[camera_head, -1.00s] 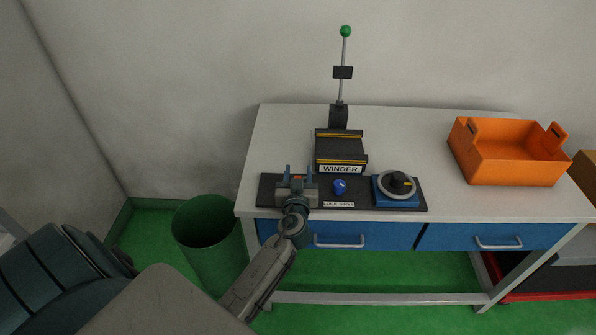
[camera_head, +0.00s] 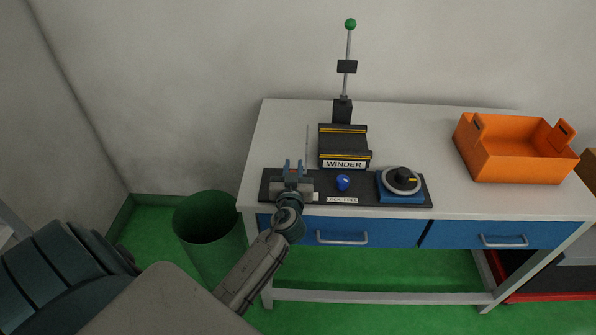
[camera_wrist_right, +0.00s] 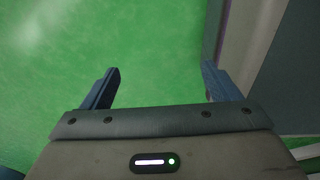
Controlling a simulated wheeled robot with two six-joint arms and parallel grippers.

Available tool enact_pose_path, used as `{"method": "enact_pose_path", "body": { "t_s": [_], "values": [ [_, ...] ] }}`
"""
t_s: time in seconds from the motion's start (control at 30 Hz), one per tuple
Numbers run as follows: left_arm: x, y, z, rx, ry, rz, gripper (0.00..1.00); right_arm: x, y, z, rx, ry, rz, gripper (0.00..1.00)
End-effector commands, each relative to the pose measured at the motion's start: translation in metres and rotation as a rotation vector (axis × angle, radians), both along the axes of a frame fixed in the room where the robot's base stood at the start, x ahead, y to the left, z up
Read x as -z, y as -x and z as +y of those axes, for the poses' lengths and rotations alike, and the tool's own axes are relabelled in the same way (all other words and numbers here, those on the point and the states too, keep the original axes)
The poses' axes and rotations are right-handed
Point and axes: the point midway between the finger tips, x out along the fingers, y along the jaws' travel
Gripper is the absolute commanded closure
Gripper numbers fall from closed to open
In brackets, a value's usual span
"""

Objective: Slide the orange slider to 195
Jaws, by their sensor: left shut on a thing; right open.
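The control panel (camera_head: 355,192) is a black strip along the front of the table, with a block labelled WINDER (camera_head: 344,164) behind it. My left gripper (camera_head: 294,165) is at the panel's left part, with its blue fingers close together. It is shut on the orange slider, which the gripper itself hides now. The slider's scale and its reading cannot be made out. My right gripper (camera_wrist_right: 160,70) shows in the right wrist view, open and empty above the green floor.
A blue knob (camera_head: 343,183) and a dial on a blue base (camera_head: 401,199) are on the panel, right of my left gripper. A green-topped lever (camera_head: 347,60) rises behind. An orange bin (camera_head: 510,164) stands at the right. A green wastebasket (camera_head: 207,222) is left of the table.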

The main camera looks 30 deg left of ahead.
Motion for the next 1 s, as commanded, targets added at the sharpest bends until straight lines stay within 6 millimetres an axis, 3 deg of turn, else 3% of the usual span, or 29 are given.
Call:
{"method": "enact_pose_path", "body": {
  "t_s": [0.17, 0.2, 0.3, 0.67, 0.87, 1.0],
  "values": [
    [0.001, 0.0, 0.0, 0.0, 0.002, 0.002, 1.0, -0.002, -0.004, 0.0, -0.001, 0.0, -0.007, 0.17],
    [0.001, 0.0, 0.0, 0.0, 0.002, 0.002, 0.74, -0.002, -0.003, 0.0, -0.001, 0.0, -0.007, 0.17],
    [0.001, 0.0, 0.0, 0.0, 0.002, 0.002, 0.56, -0.002, -0.003, 0.0, 0.0, 0.0, -0.006, 0.17],
    [0.002, 0.004, -0.003, 0.0, 0.003, 0.002, 0.56, 0.002, 0.005, -0.001, 0.0, 0.001, 0.007, 0.17],
    [0.005, 0.033, -0.02, 0.0, 0.006, 0.002, 0.56, 0.013, 0.003, -0.003, -0.001, 0.003, 0.007, 0.17],
    [0.005, 0.057, -0.035, 0.0, 0.007, 0.002, 0.56, 0.007, -0.023, -0.002, -0.004, 0.004, -0.01, 0.17]
  ]
}}
